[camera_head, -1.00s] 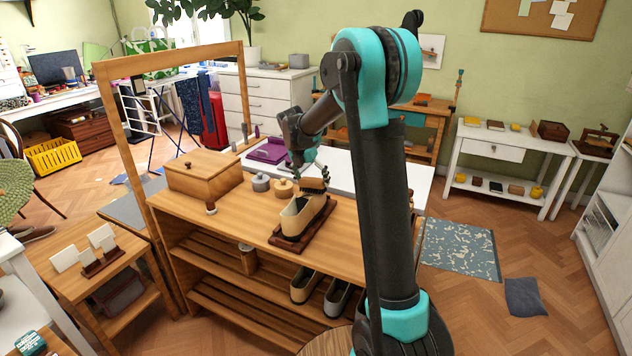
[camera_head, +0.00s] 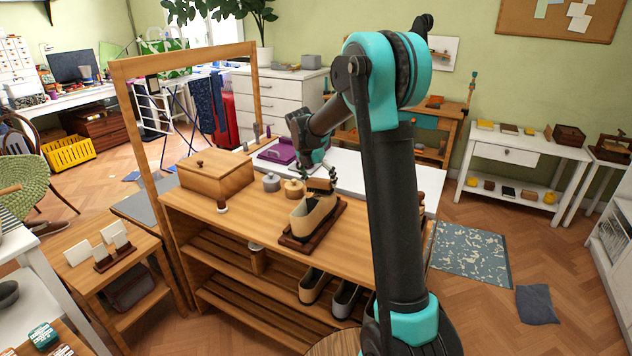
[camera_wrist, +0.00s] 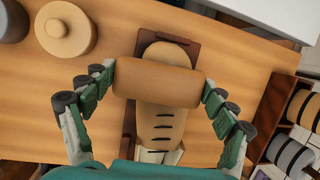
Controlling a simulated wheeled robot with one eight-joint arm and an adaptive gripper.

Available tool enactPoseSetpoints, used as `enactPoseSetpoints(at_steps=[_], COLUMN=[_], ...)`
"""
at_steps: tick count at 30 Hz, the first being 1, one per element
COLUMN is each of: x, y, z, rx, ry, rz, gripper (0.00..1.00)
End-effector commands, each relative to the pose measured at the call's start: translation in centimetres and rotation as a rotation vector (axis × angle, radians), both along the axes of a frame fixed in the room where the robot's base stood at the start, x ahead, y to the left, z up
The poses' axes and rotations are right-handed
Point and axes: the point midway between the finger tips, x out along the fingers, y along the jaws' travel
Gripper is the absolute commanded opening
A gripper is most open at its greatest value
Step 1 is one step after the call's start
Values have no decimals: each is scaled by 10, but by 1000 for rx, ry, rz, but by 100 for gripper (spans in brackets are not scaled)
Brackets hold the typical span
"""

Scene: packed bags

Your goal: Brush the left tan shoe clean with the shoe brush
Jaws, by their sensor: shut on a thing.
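The tan shoe (camera_head: 312,219) sits on a dark brown board (camera_head: 293,246) on the wooden bench top. Its toe end and dark lace marks show in the wrist view (camera_wrist: 163,122). The shoe brush (camera_head: 321,186) has a light brown wooden back, which lies across the shoe in the wrist view (camera_wrist: 158,82). My gripper (camera_wrist: 158,79) is shut on the brush, one finger at each end, above the far end of the shoe in the head view. The bristles are mostly hidden, so I cannot tell whether they touch the shoe.
A wooden box (camera_head: 215,178) and two round tins, one grey (camera_head: 271,182) and one tan (camera_head: 293,188), stand left of the shoe. More shoes (camera_head: 312,286) stand on the shelf below. A wooden frame (camera_head: 135,130) rises at the bench's left.

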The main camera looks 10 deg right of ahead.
Motion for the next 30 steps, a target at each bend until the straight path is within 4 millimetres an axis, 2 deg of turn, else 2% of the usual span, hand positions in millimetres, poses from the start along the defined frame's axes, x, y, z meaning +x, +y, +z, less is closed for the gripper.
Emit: enactPoseSetpoints(at_steps=[21, 30], x=[-23, -25], y=[-37, -39], z=[4, 4], rx=[-1, -1], ry=[0, -1], rz=[-1, 0], gripper=[33, 33])
